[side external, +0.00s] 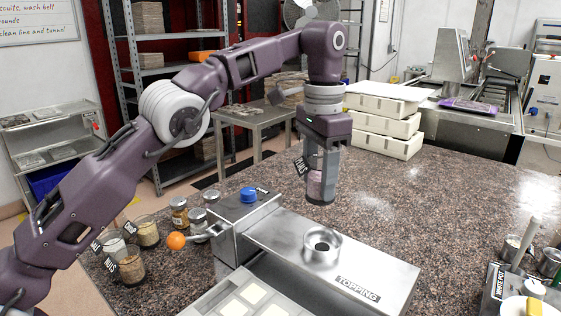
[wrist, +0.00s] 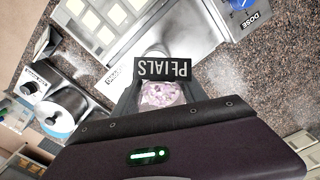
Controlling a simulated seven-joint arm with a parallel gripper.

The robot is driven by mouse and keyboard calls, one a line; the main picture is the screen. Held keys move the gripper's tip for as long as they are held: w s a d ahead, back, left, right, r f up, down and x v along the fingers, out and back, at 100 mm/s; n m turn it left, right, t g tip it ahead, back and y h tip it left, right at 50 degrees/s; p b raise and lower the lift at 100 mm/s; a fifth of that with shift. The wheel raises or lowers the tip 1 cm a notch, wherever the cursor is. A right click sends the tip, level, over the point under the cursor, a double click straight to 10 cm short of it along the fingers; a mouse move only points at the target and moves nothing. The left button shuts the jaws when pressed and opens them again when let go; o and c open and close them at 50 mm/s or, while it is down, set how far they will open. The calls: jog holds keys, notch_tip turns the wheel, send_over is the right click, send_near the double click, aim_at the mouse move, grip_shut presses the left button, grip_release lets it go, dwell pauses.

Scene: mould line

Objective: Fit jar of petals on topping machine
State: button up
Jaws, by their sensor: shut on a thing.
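The jar of petals (side external: 315,187), clear with pink-purple petals inside, hangs roughly upright in my gripper (side external: 322,165), which is shut on it. In the wrist view the jar (wrist: 163,95) sits between the fingers, its black PETALS tag (wrist: 163,69) sticking out. The topping machine (side external: 345,270) is a long steel body with a TOPPING label and a round raised collar (side external: 322,245) on top. The jar is held above and apart from the collar, beyond it in the side view.
A blue knob (side external: 249,195) and an orange ball-ended lever (side external: 176,241) are at the machine's left end. Several labelled jars (side external: 147,232) stand left of it. A tray of pale squares (side external: 250,300) lies in front. White crates (side external: 384,128) are stacked behind; the counter at right is largely clear.

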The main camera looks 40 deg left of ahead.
jog(key=shift+s+d+f+m, duration=0.1)
jog(key=shift+d+m, duration=0.05)
jog(key=shift+d, duration=0.4)
jog(key=shift+s+d+f+m, duration=0.1)
jog(key=shift+d+m, duration=0.05)
jog(key=shift+d, duration=0.35)
jog(key=shift+a+f, duration=0.2)
jog(key=shift+f, duration=0.6)
jog(key=shift+w+f, duration=0.1)
jog(key=shift+f, duration=2.9)
jog(key=shift+a+f, duration=0.1)
jog(key=shift+f, duration=0.05)
jog(key=shift+f, duration=1)
jog(key=o, duration=1.5)
jog(key=shift+f, duration=0.1)
notch_tip(320, 180, up, 7)
jog(key=shift+r, duration=0.1)
